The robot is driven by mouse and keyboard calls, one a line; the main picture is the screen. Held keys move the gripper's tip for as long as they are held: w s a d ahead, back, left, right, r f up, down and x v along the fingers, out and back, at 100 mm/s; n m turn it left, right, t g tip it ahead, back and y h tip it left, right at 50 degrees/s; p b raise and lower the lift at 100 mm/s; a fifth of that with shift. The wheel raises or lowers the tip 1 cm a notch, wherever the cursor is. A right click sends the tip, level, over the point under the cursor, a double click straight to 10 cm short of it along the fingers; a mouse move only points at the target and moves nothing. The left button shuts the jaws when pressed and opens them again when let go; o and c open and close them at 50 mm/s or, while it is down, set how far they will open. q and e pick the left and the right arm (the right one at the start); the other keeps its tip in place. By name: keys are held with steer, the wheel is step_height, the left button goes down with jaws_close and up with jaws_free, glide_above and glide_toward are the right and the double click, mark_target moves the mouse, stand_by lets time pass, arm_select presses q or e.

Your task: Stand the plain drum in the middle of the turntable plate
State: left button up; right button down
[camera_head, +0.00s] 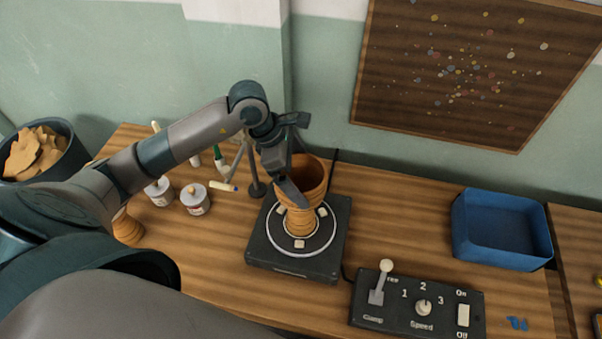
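A plain wooden goblet drum (313,182) stands upright, wide bowl up, its narrow foot inside the white ring of the turntable plate (300,254). It looks roughly centred between the pale clamp pads. My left gripper (291,190) is at the drum's near left side, a dark finger overlapping the bowl's rim. I cannot tell whether it touches or grips the rim; the other finger is hidden. A second wooden drum (128,229) stands at the left, mostly hidden behind my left arm. My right gripper is not in view.
A control box (450,309) with a clamp lever, speed knob and switch sits front right. A blue tray (503,229) is at the right. Paint tins (195,200), brushes and a small stand (257,188) are left of the turntable.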

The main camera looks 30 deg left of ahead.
arm_select(q)
steer(key=shift+r, duration=0.1)
steer(key=shift+r, duration=0.1)
steer(key=shift+a+r, duration=0.1)
steer(key=shift+r, duration=0.05)
steer(key=b+v, duration=0.3)
steer(key=v, duration=0.8)
steer(key=shift+r, duration=0.2)
steer(key=shift+a, duration=0.1)
stand_by(1.3)
